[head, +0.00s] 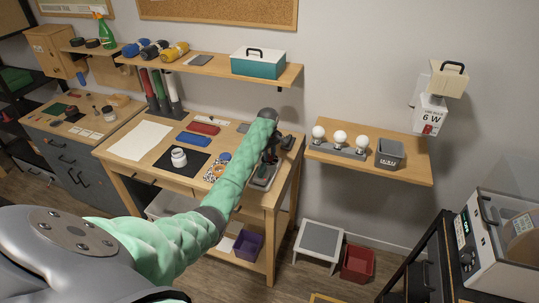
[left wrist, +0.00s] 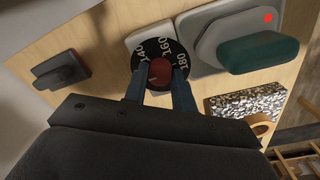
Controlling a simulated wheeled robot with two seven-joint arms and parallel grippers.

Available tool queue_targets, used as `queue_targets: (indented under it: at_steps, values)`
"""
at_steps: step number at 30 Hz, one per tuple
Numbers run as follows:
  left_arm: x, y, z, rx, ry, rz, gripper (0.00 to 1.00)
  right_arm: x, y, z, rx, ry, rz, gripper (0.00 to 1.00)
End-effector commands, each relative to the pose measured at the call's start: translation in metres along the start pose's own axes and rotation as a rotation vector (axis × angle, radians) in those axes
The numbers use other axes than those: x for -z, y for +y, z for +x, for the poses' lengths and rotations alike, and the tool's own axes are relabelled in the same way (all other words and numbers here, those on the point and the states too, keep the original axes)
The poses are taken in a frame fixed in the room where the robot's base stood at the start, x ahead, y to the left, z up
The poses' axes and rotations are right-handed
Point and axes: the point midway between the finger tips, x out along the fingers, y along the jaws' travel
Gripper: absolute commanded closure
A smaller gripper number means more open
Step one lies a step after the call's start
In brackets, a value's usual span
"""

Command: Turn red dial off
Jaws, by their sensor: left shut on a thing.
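The red dial (left wrist: 161,70) sits at the centre of a black disc (left wrist: 166,54) marked 140, 160 and 180, on a light grey base. My left gripper (left wrist: 160,82) has its two dark fingers on either side of the dial and is shut on it. In the head view my left gripper (head: 271,154) is over the right end of the workbench, and my arm hides the dial there. Beside the dial is a grey device (left wrist: 207,47) with a dark green handle (left wrist: 258,54) and a lit red lamp (left wrist: 268,17). My right gripper is not in view.
A black block (left wrist: 61,70) and a speckled pad (left wrist: 246,102) lie near the dial. The workbench (head: 124,174) also bears a white jar (head: 179,158). A shelf (head: 396,171) with bulbs and a grey bin (head: 389,154) is to the right.

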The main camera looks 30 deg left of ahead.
Motion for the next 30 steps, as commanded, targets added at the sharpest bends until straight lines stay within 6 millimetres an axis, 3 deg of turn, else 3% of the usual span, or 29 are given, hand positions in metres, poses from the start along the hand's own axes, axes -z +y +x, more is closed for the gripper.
queue_targets:
  at_steps: [3, 4, 6, 7, 19, 30]
  values:
    - [0.002, 0.002, -0.004, -0.006, 0.004, -0.001, 0.96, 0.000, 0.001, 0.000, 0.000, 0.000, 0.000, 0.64]
    - [0.002, 0.002, -0.004, -0.006, 0.004, -0.001, 0.68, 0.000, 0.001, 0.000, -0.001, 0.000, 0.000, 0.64]
    - [0.002, 0.001, -0.003, -0.005, 0.003, 0.000, 0.54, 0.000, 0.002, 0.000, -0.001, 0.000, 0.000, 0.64]
    - [0.002, 0.001, -0.003, -0.004, 0.003, 0.000, 0.52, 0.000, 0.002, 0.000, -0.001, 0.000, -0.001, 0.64]
    - [0.001, 0.001, -0.007, -0.003, 0.002, 0.000, 0.52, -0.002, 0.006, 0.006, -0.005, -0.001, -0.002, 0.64]
    - [0.001, 0.002, -0.061, -0.004, 0.003, 0.000, 0.52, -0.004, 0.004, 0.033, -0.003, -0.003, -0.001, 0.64]
